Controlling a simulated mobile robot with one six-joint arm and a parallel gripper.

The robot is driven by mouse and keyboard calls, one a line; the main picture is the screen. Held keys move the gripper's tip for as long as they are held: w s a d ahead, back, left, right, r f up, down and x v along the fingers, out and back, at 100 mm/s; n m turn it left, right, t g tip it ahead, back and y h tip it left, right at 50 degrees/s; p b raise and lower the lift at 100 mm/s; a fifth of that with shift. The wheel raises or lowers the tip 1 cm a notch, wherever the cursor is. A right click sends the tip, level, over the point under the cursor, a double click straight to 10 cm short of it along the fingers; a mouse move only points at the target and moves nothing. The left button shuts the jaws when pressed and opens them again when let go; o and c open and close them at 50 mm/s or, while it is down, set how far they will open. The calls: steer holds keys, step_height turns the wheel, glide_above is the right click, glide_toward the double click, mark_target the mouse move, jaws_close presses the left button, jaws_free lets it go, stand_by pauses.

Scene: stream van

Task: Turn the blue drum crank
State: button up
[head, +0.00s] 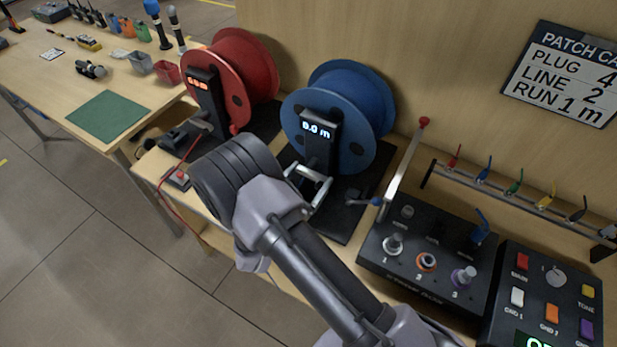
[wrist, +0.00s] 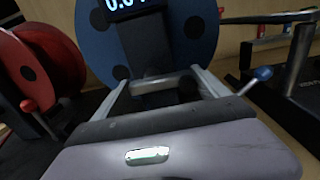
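The blue drum (head: 345,95) stands upright on a dark base, and its display reads 0.0 m. The blue drum crank shows a blue knob (head: 376,201) on a short metal arm, low at the drum's front right. In the wrist view the blue knob (wrist: 262,74) is just right of the right finger, apart from it. My gripper (head: 310,186) is in front of the drum's display post, left of the crank. In the wrist view my gripper (wrist: 163,85) has its fingers wide apart, with no knob between them. Part of the crank arm is hidden behind my gripper.
The red drum (head: 240,75) stands left of the blue one, with its red-knobbed crank (head: 233,129). A black control box (head: 430,255) with a red-tipped lever (head: 405,165) is close right of the crank. A plug rack (head: 515,200) lines the wall.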

steer(key=c, duration=0.7)
steer(key=shift+o, duration=0.2)
steer(key=n, duration=0.2)
steer(key=n+p, duration=0.1)
steer(key=n, duration=0.3)
steer(key=shift+w+a+r+n, duration=0.1)
steer(key=shift+a+r+n, duration=0.1)
steer(key=shift+r+n, duration=0.15)
steer(key=n, duration=0.2)
steer(key=n+p, duration=0.1)
steer(key=n, duration=0.3)
steer(key=shift+w+a+r+p, duration=0.15)
steer(key=shift+a+r+p, duration=0.1)
steer(key=shift+p, duration=0.05)
steer(key=shift+w+a+n+p, duration=0.1)
steer(key=shift+a+n+p, duration=0.05)
steer(key=shift+n, duration=1.15)
steer(key=shift+w+a+n+p, duration=0.1)
steer(key=shift+n+p, duration=0.05)
steer(key=shift+n, duration=1.1)
